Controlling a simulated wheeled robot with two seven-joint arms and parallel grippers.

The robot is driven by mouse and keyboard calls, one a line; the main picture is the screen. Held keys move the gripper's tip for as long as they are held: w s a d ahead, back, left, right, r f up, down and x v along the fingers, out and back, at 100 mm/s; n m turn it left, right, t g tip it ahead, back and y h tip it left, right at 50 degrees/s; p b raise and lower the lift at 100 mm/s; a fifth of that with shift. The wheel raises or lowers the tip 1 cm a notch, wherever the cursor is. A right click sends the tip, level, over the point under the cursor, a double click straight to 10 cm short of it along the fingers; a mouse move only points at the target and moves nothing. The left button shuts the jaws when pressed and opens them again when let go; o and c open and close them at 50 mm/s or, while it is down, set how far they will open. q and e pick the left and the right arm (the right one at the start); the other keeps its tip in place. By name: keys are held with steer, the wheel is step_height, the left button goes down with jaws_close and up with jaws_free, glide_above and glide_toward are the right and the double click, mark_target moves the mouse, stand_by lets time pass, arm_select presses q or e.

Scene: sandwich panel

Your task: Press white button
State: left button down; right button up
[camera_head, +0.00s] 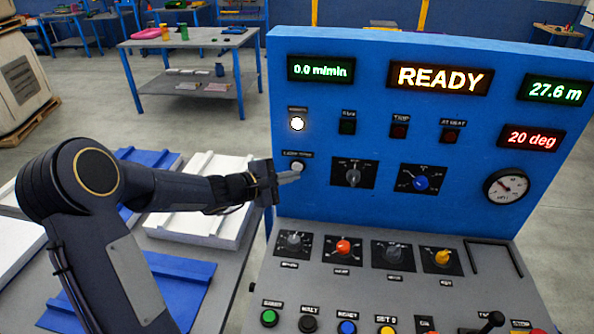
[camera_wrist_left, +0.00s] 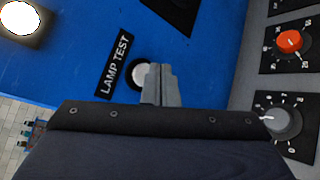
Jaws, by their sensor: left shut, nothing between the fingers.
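The white button (camera_head: 297,166), labelled LAMP TEST, sits on the left side of the upright blue panel. In the wrist view the button (camera_wrist_left: 139,75) is partly covered by my fingertips. My left gripper (camera_head: 292,177) is shut and empty, its fingers pointing at the panel with the tips at the button's lower edge. In the wrist view the closed fingertips (camera_wrist_left: 156,70) overlap the button's right side. I cannot tell whether they touch it. My right gripper is not in view.
A lit white lamp (camera_head: 297,124) is above the button, and a black selector knob (camera_head: 353,175) is to its right. The sloping grey console below carries several knobs, including a red one (camera_head: 343,247). White and blue panels (camera_head: 190,222) lie on a table at left.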

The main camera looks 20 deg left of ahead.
arm_select(q)
steer(key=s+b, duration=0.1)
steer(key=s, duration=0.1)
steer(key=s+d+b, duration=0.1)
steer(key=s, duration=0.1)
steer(key=shift+s+d+b, duration=0.1)
steer(key=shift+s+b, duration=0.25)
steer(key=shift+s, duration=0.05)
stand_by(0.8)
